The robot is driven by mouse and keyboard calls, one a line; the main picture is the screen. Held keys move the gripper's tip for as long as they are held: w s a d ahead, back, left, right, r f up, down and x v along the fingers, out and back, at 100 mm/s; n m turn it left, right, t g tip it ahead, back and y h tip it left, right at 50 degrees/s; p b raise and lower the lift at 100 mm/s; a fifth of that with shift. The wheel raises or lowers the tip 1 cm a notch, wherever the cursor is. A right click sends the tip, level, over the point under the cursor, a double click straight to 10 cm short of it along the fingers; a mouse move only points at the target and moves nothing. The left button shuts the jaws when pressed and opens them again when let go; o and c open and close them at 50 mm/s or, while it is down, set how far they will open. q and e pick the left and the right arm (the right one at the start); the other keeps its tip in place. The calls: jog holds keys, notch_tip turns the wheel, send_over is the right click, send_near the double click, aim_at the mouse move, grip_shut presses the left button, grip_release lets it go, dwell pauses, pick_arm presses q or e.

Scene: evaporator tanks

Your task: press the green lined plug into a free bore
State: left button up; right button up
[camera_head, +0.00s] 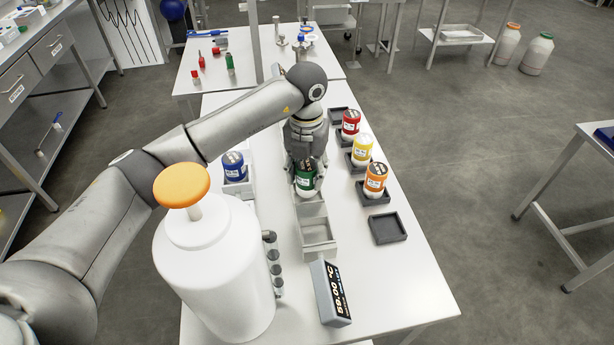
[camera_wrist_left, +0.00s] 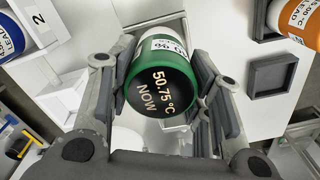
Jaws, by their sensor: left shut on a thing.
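The green plug (camera_head: 305,180) looks like a green and white canister with a dark top. In the left wrist view, that top (camera_wrist_left: 160,85) reads "50.75 °C NOW". My left gripper (camera_head: 306,168) is shut around its sides and holds it upright over the far end of a pale open-topped box (camera_head: 319,234). I cannot tell whether the canister touches the box. The box's nearer compartments look empty; the canister and gripper hide the far end. No round bore shows clearly. My right gripper is not in view.
Red (camera_head: 350,122), yellow (camera_head: 362,149) and orange (camera_head: 375,179) canisters stand in dark trays on the right. A nearer dark tray (camera_head: 388,229) is empty. A blue canister (camera_head: 234,165) stands left. A white tank (camera_head: 213,270) and a 59.00 °C display (camera_head: 331,292) are nearer.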

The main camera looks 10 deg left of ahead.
aim_at(307, 182)
pick_arm(q)
notch_tip(307, 182, down, 2)
jog(key=shift+s+d+p, duration=0.1)
jog(key=shift+p, duration=0.35)
jog(key=shift+f, duration=0.25)
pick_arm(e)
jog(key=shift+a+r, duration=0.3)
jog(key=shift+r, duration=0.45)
pick_arm(q)
jog(key=shift+f, duration=0.25)
jog(key=o, duration=1.2)
jog(key=shift+c, duration=0.2)
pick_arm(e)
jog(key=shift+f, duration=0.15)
pick_arm(q)
jog(key=shift+r, duration=0.1)
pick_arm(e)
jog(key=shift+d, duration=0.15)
